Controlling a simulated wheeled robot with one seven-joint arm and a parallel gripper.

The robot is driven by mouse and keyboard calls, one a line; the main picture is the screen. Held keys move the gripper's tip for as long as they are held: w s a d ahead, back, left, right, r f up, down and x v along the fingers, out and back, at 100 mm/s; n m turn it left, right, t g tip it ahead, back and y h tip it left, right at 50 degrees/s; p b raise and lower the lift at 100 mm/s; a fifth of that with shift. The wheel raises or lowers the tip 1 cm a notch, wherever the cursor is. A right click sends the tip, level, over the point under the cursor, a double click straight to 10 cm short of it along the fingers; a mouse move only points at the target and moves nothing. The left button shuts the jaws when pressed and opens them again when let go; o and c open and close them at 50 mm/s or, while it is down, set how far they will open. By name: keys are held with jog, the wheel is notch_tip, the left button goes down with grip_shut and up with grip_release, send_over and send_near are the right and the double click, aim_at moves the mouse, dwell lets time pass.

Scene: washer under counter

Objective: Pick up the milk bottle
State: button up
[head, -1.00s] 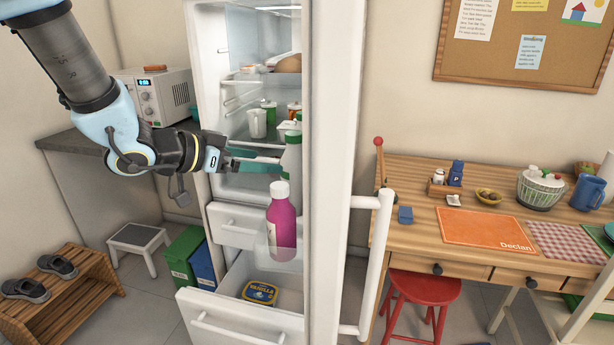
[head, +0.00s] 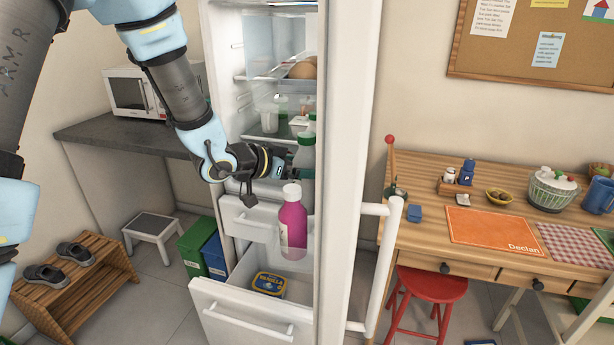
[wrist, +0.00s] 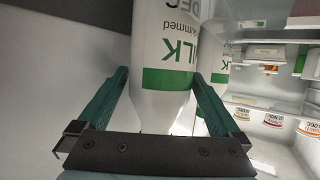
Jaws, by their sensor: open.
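The milk bottle (wrist: 165,78), white with a green band and "skimmed MILK" lettering, stands in the fridge door. It appears upside down in the wrist view. In the head view its green-capped top (head: 306,142) shows at the door, partly hidden by the door's edge. My gripper (wrist: 160,80) is open, with one teal finger on each side of the bottle. I cannot tell if either finger touches it. In the head view my gripper (head: 292,162) reaches into the fridge from the left. A second similar bottle (wrist: 217,60) stands just behind, beside the right finger.
The open fridge door (head: 345,180) stands right of my gripper. A pink bottle (head: 293,222) sits lower in the door. Below, an open drawer (head: 245,318) holds a vanilla tub (head: 269,283). Fridge shelves (wrist: 270,105) with jars lie at the right in the wrist view.

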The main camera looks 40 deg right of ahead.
grip_shut()
dwell(0.8)
